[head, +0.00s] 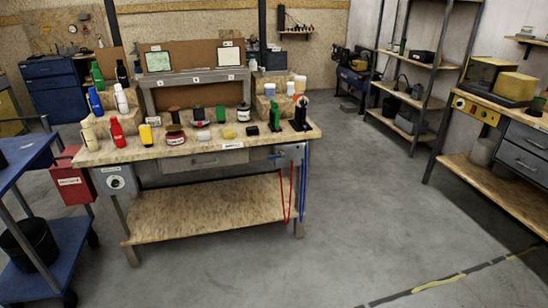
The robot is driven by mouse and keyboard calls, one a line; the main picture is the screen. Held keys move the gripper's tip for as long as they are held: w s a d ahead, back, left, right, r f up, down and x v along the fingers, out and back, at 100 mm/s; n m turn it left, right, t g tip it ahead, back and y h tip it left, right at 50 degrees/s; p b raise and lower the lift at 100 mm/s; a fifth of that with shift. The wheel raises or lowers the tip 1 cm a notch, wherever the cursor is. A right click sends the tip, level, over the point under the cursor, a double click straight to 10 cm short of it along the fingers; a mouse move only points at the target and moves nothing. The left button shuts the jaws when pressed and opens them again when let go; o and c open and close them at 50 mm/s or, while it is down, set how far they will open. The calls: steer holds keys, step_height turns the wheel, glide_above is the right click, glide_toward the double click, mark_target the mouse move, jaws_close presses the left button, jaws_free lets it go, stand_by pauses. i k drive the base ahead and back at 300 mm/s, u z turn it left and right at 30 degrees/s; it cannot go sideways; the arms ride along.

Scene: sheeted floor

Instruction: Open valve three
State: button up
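I cannot pick out a valve marked three in the head view. A workbench (215,150) stands left of the middle. A grey bracket (290,153) at the front right corner carries red hoses (284,190) and blue hoses (304,185). Whether either part is a valve I cannot tell. My gripper and arm are not in view.
Several bottles, tins and tools stand on the workbench. A blue cart (22,163) and a red box (71,182) are at left. Shelving (409,62) and a second bench (500,180) are at right. The grey floor (370,220) between is clear, with a worn yellow-black line.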

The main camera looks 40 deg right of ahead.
mark_target(282, 155)
steer(key=z, duration=0.05)
steer(key=i, duration=1)
steer(key=u, duration=0.05)
